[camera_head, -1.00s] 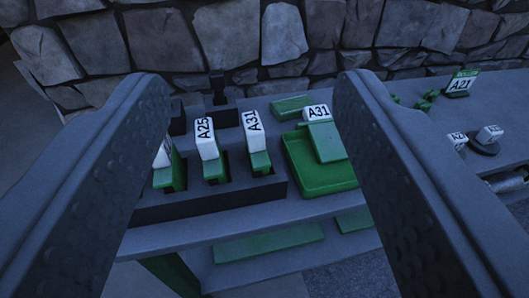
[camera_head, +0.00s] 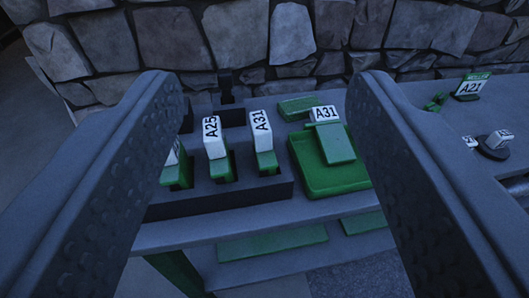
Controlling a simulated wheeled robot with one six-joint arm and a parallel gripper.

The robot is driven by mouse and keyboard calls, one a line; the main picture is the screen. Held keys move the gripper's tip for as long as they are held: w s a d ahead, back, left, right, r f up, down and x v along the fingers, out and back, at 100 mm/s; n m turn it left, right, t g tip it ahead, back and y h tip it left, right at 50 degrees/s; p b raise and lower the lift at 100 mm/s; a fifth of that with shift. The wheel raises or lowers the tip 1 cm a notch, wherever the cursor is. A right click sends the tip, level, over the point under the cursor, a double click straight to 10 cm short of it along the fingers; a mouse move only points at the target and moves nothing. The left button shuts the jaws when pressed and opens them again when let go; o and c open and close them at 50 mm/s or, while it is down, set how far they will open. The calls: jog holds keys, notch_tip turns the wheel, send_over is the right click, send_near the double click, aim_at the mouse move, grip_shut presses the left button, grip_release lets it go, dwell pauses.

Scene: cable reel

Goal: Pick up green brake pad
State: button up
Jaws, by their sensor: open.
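My gripper (camera_head: 262,88) is open and empty, its two dark fingers spread wide at the left and right of the view. Between them, beyond the fingers, a dark rack (camera_head: 235,196) holds green pads with white tags. One green pad (camera_head: 222,168) carries a tag reading A25, and another green pad (camera_head: 266,162) carries a tag reading A31. A further green pad (camera_head: 175,175) at the left is partly hidden by the left finger. A flat green pad (camera_head: 335,145) with an A31 tag leans in a green tray (camera_head: 310,182). Which of these is the brake pad I cannot tell.
A grey table (camera_head: 412,95) carries these things. A green A21 sign (camera_head: 471,86) and a round dark piece with a white tag (camera_head: 494,145) stand at the right. Green pieces (camera_head: 270,243) lie on a lower shelf. A stone wall (camera_head: 170,40) closes the back.

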jog(key=n+g, duration=0.2)
jog(key=g, duration=1.5)
send_over(260, 122)
jog(key=a, duration=0.2)
notch_tip(260, 122, down, 4)
jog(key=shift+h, duration=0.4)
jog(key=f, duration=0.8)
jog(key=d+f, duration=0.1)
jog(key=f, duration=0.3)
jog(key=shift+s, duration=0.25)
jog(key=shift+w+d+f, duration=0.1)
jog(key=shift+d+f, duration=0.05)
jog(key=shift+f, duration=0.7)
jog(key=shift+w+d+f, duration=0.1)
jog(key=shift+d+f, duration=0.1)
jog(key=shift+f, duration=0.7)
jog(key=shift+w+d+f, duration=0.1)
jog(key=shift+d+f, duration=0.05)
jog(key=shift+f, duration=0.7)
grip_shut()
